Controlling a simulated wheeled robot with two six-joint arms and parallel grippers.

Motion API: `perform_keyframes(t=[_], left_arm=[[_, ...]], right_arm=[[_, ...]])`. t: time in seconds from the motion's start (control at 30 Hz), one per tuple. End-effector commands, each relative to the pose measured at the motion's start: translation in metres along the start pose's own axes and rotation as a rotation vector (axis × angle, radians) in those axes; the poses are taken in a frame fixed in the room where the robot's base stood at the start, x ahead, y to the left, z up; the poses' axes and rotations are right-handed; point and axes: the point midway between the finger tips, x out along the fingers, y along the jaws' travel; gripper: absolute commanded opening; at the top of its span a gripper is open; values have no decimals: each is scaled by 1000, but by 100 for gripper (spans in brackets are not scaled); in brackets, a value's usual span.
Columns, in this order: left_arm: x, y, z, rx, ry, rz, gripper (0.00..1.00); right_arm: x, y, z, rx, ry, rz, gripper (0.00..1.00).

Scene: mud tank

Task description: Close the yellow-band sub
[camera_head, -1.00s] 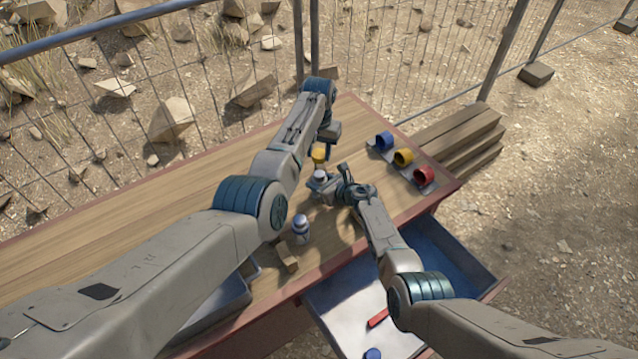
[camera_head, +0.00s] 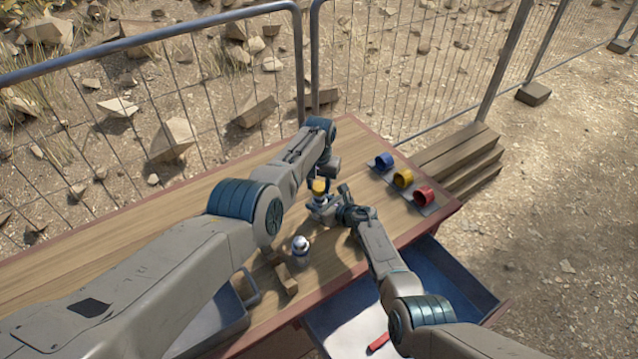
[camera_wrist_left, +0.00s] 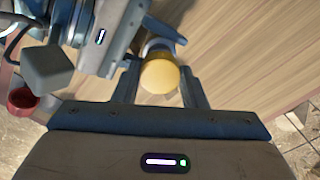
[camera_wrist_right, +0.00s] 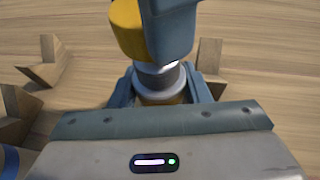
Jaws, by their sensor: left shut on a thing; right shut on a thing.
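The yellow-band sub is a small silver-white body (camera_wrist_right: 158,78) with a yellow band low on it. My right gripper (camera_wrist_right: 160,96) is shut around it and holds it upright over the table. Its yellow cap (camera_wrist_left: 160,74) is in my left gripper (camera_wrist_left: 160,90), which is shut on it from the side. In the head view the yellow cap (camera_head: 319,186) is just above the body (camera_head: 319,202). In the right wrist view the cap (camera_wrist_right: 127,28) overlaps the body's top. Whether it touches the body is hidden by my left finger.
A blue-marked sub (camera_head: 301,250) and a wooden block (camera_head: 287,278) stand nearby on the table. A rack holds blue (camera_head: 384,161), yellow (camera_head: 403,178) and red (camera_head: 424,197) cups. A wire fence stands behind.

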Motion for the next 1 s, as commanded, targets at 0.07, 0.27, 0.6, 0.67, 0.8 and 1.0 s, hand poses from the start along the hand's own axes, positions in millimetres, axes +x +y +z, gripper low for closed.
perform_keyframes(t=[0.07, 0.27, 0.6, 0.67, 0.8, 1.0], left_arm=[[6, 0, 0, 0, -1, 0, 18], [18, 0, 0, 0, 0, 0, 18], [18, 0, 0, 0, 0, 0, 18], [18, 0, 0, 0, 0, 0, 18], [17, 0, 0, 0, 0, 0, 18], [20, 0, 0, 0, 0, 0, 18]], right_arm=[[1, 0, -1, -3, -3, 0, 2], [1, 0, 0, -2, -5, 0, 2], [0, 0, 1, 0, -2, 0, 2], [0, 0, 1, 0, -2, 0, 2], [0, 0, 1, 0, -2, 0, 2], [0, 0, 1, 0, -3, 0, 2]])
